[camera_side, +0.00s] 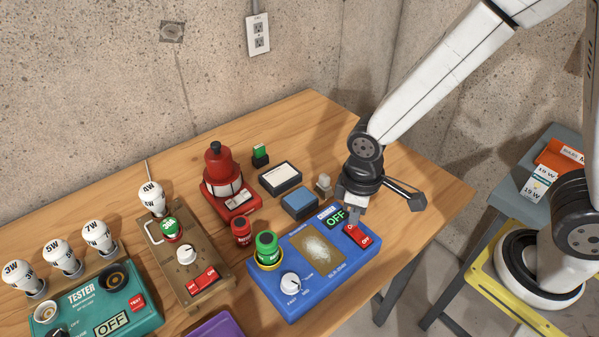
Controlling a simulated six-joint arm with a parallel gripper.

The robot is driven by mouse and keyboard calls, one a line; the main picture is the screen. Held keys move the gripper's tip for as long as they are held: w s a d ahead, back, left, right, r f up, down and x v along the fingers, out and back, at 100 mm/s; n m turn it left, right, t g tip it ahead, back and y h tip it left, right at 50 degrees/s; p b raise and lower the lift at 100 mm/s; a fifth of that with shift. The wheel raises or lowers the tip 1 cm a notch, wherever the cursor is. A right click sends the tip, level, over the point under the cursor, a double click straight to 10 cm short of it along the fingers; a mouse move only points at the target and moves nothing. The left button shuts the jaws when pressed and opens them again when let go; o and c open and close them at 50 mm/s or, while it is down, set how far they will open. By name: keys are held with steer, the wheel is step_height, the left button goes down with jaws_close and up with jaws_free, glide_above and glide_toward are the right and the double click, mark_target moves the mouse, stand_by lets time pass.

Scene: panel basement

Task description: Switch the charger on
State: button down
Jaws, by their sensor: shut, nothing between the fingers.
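The blue box (290,308), which looks like the charger, sits near the table's front right edge. Its small display (335,217) reads OFF in green. A red rocker switch (358,236) with white lettering is at its right end. A green cylinder (267,246) stands in a yellow ring at its left, and a white knob (290,284) is at the front. My gripper (351,214) is shut and empty, pointing down just behind the red switch. I cannot tell whether its tips touch the switch or the box.
A brown panel (205,262) with bulbs and a teal tester (130,318) stand to the left. A red lamp (217,178), a red cylinder (242,231), a blue-topped block (299,204) and a white-topped box (280,178) stand behind. The table's right end (440,190) is clear.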

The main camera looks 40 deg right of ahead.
mark_target(353, 227)
steer(key=shift+f, duration=1.15)
stand_by(1.0)
steer(key=shift+r, duration=3.55)
steer(key=d+m+t, duration=0.2)
steer(key=d+m, duration=0.4)
steer(key=d, duration=0.5)
steer(key=shift+d+f+t, duration=0.15)
steer(key=shift+d+t, duration=0.1)
steer(key=shift+t, duration=0.05)
